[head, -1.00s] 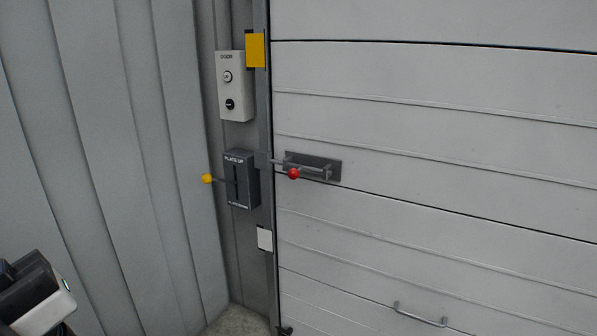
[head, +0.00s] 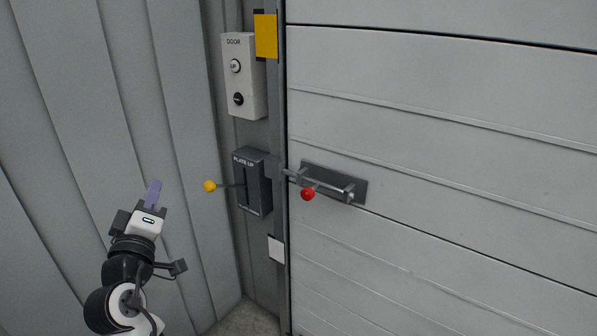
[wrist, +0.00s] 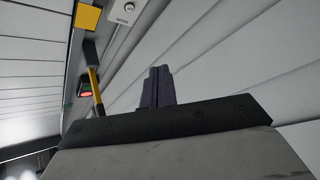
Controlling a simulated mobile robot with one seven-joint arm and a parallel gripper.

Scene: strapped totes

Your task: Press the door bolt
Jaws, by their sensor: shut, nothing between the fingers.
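The door bolt (head: 335,184) is a grey plate and bar with a red ball knob (head: 307,194), mounted on the white panelled door (head: 450,130) near its left edge. The bar reaches left to the door frame. My gripper (head: 153,192) is raised at the lower left of the head view, in front of the grey corrugated wall and well left of the bolt, apart from it. Its fingers are together and empty. In the wrist view the closed dark fingers (wrist: 157,88) point up. The bolt cannot be made out in the wrist view.
A dark lever box (head: 254,182) marked "PLATE UP" has a yellow-knobbed lever (head: 210,186) sticking out left, between my gripper and the bolt. Above it is a white DOOR button box (head: 243,76). A yellow plate (head: 266,36) and white card (head: 276,249) are on the frame.

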